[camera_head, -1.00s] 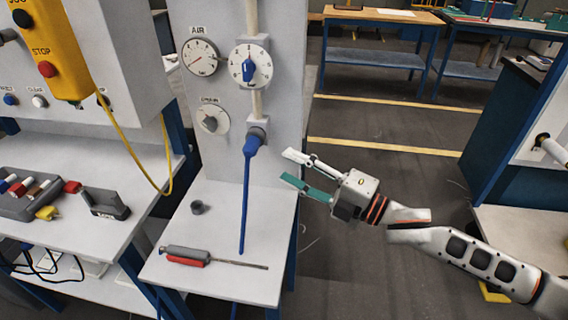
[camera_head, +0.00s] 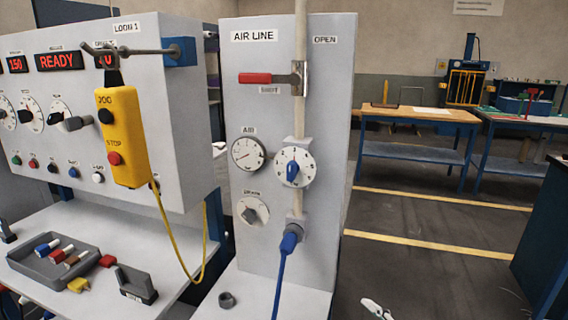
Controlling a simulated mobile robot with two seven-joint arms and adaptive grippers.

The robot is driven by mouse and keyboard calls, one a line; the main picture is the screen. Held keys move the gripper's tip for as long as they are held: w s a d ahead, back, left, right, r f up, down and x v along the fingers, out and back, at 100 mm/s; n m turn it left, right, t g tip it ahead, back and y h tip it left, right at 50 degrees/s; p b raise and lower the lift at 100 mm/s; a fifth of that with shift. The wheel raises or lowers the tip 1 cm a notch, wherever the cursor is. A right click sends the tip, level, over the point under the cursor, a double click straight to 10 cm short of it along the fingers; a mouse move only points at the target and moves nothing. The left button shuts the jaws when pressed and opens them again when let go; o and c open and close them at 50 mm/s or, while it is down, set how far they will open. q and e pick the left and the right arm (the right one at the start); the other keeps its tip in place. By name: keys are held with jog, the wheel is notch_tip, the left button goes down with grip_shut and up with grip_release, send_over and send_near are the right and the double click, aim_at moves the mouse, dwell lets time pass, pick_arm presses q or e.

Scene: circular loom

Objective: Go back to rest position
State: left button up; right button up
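My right gripper shows only as a small white fingertip (camera_head: 376,308) at the bottom edge, right of the air line panel (camera_head: 335,120). The rest of that gripper and its arm are out of the picture, so its opening cannot be told. My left gripper is not in view. On the panel, the red-handled valve lever (camera_head: 256,78) lies level, pointing left. The blue-pointer dial (camera_head: 294,168) sits below it, beside the AIR gauge (camera_head: 248,153). A blue hose (camera_head: 281,275) hangs from the blue fitting (camera_head: 290,239).
The loom cabinet (camera_head: 180,100) stands left, with a yellow pendant (camera_head: 122,137) hanging on a hook. A grey tray (camera_head: 38,272) of coloured pieces and a dark holder (camera_head: 135,286) lie on the bench. Workbenches (camera_head: 415,160) stand behind; the floor between is clear.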

jog(key=s+d+f+m+g+h, duration=0.4)
jog(key=s+d+f+m, duration=0.15)
jog(key=s+d, duration=0.35)
jog(key=s+d+f+m+g+h, duration=0.35)
jog(key=s+d+f+h, duration=0.2)
jog(key=s+d, duration=0.45)
jog(key=w+a+f+m+t+y, duration=0.2)
jog(key=a+f+t+y, duration=0.2)
jog(key=a+f, duration=0.9)
jog(key=a+y, duration=0.3)
jog(key=shift+w+f+y, duration=0.3)
jog(key=shift+f+y, duration=0.05)
jog(key=shift+f, duration=0.05)
jog(key=shift+s+a+f, duration=0.1)
jog(key=shift+a+f, duration=0.1)
jog(key=shift+a, duration=0.05)
jog(key=shift+c, duration=0.4)
jog(key=shift+a+m, duration=0.15)
jog(key=shift+m, duration=0.15)
jog(key=c, duration=0.3)
jog(key=shift+s, duration=0.2)
